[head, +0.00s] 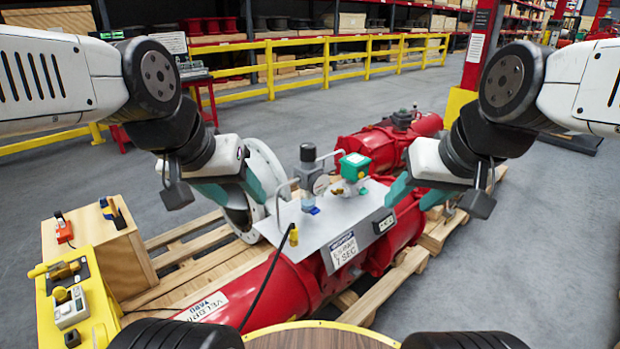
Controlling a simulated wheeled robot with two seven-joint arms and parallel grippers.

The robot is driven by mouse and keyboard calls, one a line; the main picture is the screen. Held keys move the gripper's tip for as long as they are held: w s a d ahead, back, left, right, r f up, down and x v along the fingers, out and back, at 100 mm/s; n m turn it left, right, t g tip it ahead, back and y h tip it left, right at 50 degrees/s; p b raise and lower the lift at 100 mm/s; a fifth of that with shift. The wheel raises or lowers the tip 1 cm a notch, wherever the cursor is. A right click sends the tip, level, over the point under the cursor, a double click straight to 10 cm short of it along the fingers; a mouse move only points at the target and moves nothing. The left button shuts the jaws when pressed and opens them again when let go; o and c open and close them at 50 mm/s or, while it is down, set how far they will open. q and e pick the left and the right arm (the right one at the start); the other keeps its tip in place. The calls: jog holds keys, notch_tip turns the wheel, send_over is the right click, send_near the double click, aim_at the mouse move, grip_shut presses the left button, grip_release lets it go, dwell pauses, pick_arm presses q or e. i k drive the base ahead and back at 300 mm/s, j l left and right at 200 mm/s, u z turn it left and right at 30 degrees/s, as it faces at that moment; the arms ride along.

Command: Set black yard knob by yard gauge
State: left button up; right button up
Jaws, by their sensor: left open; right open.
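The black knob (308,153) is a dark cylinder on top of a grey regulator on the metal panel (318,226) of the red actuator (279,290). A gauge (320,184) appears to sit just below and right of the knob; its dial is too small to read. My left gripper (236,194) is open and empty, left of the panel and in front of the pale round flange. My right gripper (418,193) is open and empty, right of the panel. Both are apart from the knob.
A green-topped box (353,167) stands right of the gauge, with thin pipes around it. The actuator lies on a wooden pallet (186,252). A yellow railing (327,62) crosses behind. Floor at right is clear.

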aim_at(307, 151)
jog(key=i+l+u, duration=0.15)
jog(key=u, duration=0.25)
jog(key=i+l+u, duration=0.2)
jog(key=u, duration=0.2)
jog(key=i+l+u, duration=0.2)
jog(key=u, duration=0.25)
jog(key=l, duration=0.05)
